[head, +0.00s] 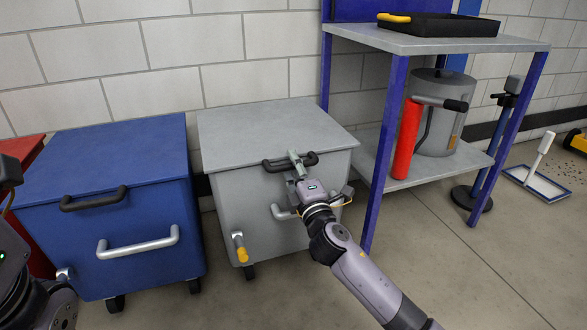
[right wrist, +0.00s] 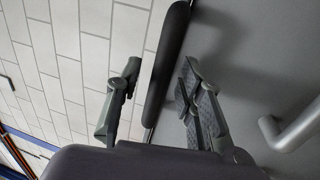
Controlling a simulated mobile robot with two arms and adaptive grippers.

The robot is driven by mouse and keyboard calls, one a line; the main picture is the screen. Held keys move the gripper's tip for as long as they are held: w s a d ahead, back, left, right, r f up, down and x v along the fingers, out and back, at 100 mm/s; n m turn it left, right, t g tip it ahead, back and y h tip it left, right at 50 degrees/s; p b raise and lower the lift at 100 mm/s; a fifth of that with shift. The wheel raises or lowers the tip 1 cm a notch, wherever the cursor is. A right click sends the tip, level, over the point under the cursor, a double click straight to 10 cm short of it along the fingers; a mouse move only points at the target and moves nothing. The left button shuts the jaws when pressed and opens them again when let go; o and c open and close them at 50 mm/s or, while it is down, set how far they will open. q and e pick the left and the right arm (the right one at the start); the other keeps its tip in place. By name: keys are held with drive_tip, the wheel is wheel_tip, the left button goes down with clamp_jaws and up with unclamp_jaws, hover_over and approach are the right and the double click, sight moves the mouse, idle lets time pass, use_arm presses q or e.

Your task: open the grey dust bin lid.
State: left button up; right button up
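The grey dust bin (head: 262,205) stands in the middle of the head view, with its lid (head: 255,128) lying shut on top. A black bar handle (head: 275,165) sits at the lid's front edge; it also shows in the right wrist view (right wrist: 168,65). My right gripper (head: 295,160) is at this handle. In the right wrist view its two fingers (right wrist: 161,68) are apart, one on each side of the black bar, with gaps visible. My own gripper hides part of the handle and the bin front. Of my left arm only dark links show at the left edge.
A blue bin (head: 115,235) stands close on the left, with a red bin (head: 20,150) beyond it. A silver bar (head: 280,213) crosses the grey bin's front. A blue-legged workbench (head: 440,42) stands close on the right.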

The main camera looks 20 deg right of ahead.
drive_tip(key=shift+c, duration=0.2)
clamp_jaws()
idle(0.3)
idle(0.4)
